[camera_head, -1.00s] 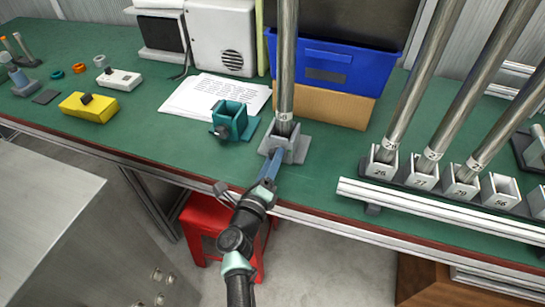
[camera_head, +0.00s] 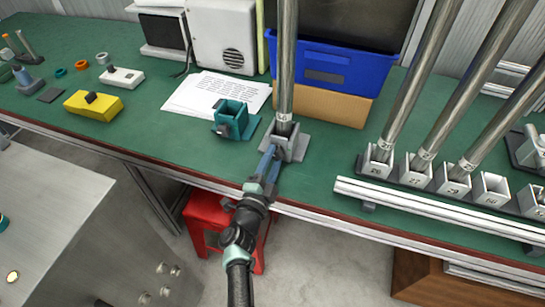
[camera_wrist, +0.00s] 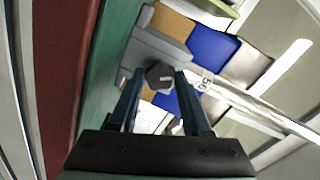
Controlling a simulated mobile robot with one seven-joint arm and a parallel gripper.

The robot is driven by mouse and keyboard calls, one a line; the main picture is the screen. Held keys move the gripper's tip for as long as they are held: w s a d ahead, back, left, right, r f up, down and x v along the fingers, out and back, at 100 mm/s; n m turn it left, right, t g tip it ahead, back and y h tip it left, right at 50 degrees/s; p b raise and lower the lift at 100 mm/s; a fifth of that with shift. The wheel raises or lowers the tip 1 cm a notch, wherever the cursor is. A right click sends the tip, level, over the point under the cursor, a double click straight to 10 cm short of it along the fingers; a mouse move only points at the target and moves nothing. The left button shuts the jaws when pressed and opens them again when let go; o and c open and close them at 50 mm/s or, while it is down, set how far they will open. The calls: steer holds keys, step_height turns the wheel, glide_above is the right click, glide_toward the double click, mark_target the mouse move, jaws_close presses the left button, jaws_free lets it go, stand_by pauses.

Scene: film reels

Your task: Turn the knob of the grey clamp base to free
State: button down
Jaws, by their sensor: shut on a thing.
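The grey clamp base (camera_head: 298,150) stands near the front edge of the green bench, with an upright steel pole (camera_head: 287,60) in its socket. In the wrist view the clamp base (camera_wrist: 152,48) shows its dark grey knob (camera_wrist: 158,74), which bears a small pale mark. My gripper (camera_head: 271,153) reaches it from the front of the bench. In the wrist view my gripper (camera_wrist: 160,78) has its blue fingers on either side of the knob, shut on it. The head view does not show the knob clearly, and I cannot read its setting.
A teal clamp base (camera_head: 232,122) stands just left. A blue bin (camera_head: 335,65) on a cardboard box (camera_head: 325,104) is behind. A rack (camera_head: 420,178) with several poles and a white rail (camera_head: 430,205) lie to the right. A red stool (camera_head: 205,222) is below.

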steer(key=n+p, duration=0.1)
steer(key=n, duration=0.5)
steer(key=shift+n, duration=0.3)
steer(key=n+p, duration=0.1)
steer(key=n, duration=0.3)
steer(key=shift+n, duration=0.4)
steer(key=shift+f, duration=0.1)
steer(key=shift+c, duration=1.8)
jaws_free()
steer(key=p+v, duration=0.6)
steer(key=v, duration=0.7)
